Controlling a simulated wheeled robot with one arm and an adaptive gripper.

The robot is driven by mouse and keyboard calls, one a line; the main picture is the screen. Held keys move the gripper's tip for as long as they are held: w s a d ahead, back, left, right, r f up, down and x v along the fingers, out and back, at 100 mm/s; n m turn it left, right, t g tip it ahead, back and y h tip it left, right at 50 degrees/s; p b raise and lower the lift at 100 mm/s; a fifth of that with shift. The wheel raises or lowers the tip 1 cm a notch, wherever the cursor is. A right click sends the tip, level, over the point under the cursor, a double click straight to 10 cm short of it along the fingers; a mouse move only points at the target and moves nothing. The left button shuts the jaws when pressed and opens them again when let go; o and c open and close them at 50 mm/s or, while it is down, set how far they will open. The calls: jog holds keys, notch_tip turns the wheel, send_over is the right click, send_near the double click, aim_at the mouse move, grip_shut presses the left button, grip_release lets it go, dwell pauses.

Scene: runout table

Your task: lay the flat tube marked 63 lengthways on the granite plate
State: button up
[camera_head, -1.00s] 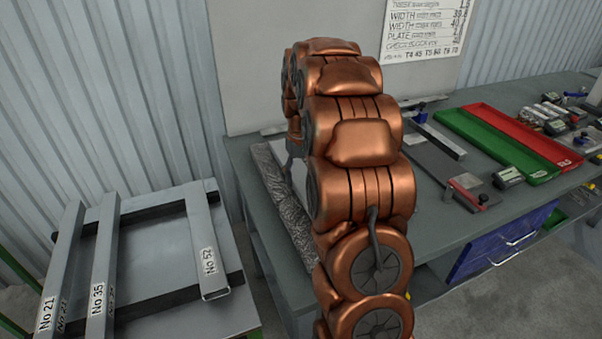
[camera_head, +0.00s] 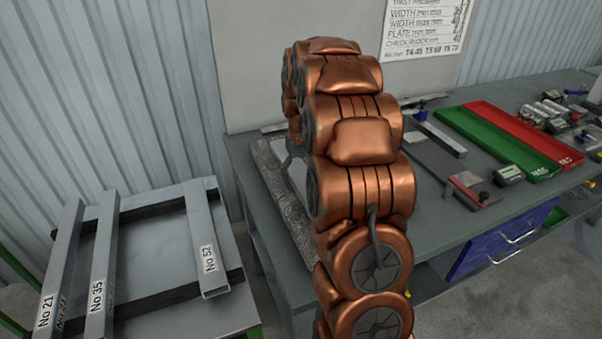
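I cannot make out a tube marked 63 in the head view. Three metal tubes lie on the rack at the left: No 21 (camera_head: 62,262), No 35 (camera_head: 104,255) and No 52 (camera_head: 203,235). Another tube-like bar (camera_head: 440,138) lies on the bench right of my arm, on or beside a dark flat plate (camera_head: 430,158); I cannot tell if that plate is the granite one. A mottled grey slab or wrapping (camera_head: 283,205) lies at the bench's left end, partly behind my arm. My gripper is hidden behind my copper-coloured arm, so its hold is not visible.
The grey bench (camera_head: 419,230) runs to the right. On it are a green tray (camera_head: 487,140), a red tray (camera_head: 524,133), and a red-marked fixture (camera_head: 468,186) beside a small gauge (camera_head: 508,174). A printed chart (camera_head: 425,28) is behind.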

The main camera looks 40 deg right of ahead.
jog(key=shift+o, duration=0.3)
notch_tip(320, 180, up, 12)
dwell(0.7)
dwell(0.4)
